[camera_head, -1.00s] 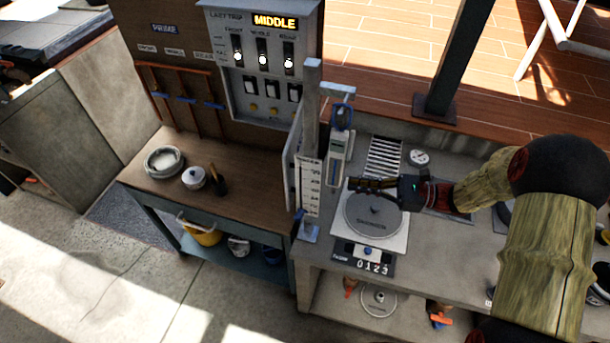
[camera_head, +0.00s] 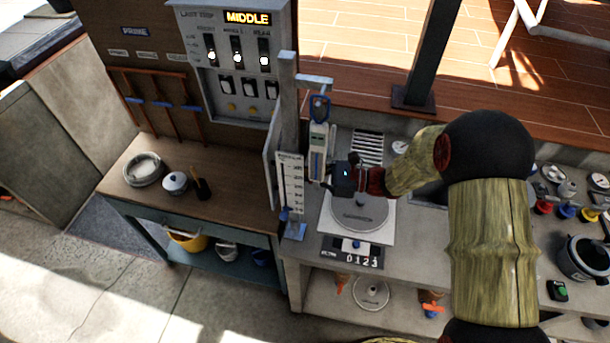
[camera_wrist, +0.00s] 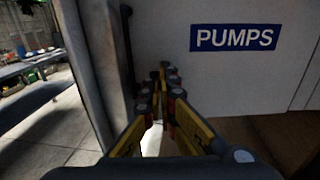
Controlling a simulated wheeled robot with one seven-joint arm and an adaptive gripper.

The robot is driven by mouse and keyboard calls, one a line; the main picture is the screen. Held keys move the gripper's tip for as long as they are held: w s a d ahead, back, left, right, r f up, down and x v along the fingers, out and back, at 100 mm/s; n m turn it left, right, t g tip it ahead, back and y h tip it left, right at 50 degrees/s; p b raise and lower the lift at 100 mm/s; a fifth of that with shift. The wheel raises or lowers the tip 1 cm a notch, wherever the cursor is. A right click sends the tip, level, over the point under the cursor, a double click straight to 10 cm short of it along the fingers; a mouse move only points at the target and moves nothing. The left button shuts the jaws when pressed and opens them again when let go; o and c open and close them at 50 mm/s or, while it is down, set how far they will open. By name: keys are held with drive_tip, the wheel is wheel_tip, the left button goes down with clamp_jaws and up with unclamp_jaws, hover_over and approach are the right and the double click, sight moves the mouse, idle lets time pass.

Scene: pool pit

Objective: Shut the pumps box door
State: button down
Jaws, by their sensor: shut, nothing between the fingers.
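The pumps box (camera_head: 232,65) is the grey panel with switches and a lit "MIDDLE" display. Its door (camera_head: 271,160) stands open at the box's right side, almost edge-on in the head view and partly behind a grey post (camera_head: 289,110). In the wrist view the pale door (camera_wrist: 230,80) fills the upper right and bears a blue "PUMPS" label (camera_wrist: 234,38).
The post (camera_wrist: 88,70) stands close left of my fingers. A hanging gauge (camera_head: 318,145) and a white scale (camera_head: 358,213) crowd my gripper.

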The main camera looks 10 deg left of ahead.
sight(276, 174)
drive_tip(key=shift+a, duration=0.3)
drive_tip(key=shift+s+a+p, duration=0.2)
drive_tip(key=shift+a+p, duration=0.2)
drive_tip(key=shift+a, duration=1.15)
drive_tip(key=shift+d, duration=0.1)
